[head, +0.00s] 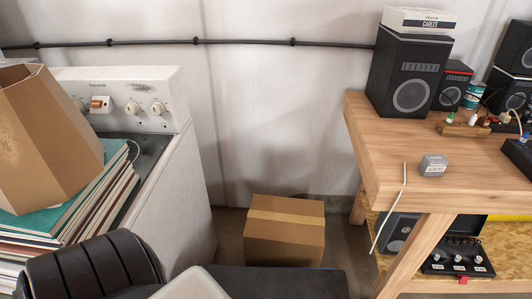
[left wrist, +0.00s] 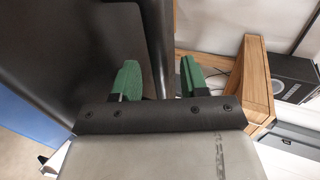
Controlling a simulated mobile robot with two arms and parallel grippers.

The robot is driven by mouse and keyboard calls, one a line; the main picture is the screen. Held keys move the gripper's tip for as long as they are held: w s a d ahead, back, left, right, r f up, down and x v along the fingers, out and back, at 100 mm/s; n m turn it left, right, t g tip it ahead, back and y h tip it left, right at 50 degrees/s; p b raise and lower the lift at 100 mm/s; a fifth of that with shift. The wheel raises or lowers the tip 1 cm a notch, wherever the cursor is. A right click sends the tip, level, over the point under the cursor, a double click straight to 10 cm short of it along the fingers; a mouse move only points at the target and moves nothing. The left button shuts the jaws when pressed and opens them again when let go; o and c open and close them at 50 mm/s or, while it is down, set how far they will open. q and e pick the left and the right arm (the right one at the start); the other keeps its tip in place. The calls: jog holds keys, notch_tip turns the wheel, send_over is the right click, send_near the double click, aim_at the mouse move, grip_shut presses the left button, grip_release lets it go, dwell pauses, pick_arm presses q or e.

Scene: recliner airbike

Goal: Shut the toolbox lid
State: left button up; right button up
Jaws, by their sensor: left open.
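A black case (head: 458,262), which looks like the toolbox, sits on the shelf under the wooden table at the lower right of the head view. It appears open, with several small light-topped items inside and a red piece at its front. Its lid is partly hidden by the tabletop, so I cannot tell its exact angle. My left gripper (left wrist: 160,75) shows in the left wrist view with two green fingers apart and nothing between them. A large dark surface lies beyond its left finger. The toolbox is not identifiable in that view. No right gripper is visible.
A cardboard box (head: 284,230) stands on the floor. A white appliance (head: 165,180) and stacked boards (head: 75,215) are left.

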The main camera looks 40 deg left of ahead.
pick_arm(q)
jog(key=v, duration=1.1)
dwell(0.4)
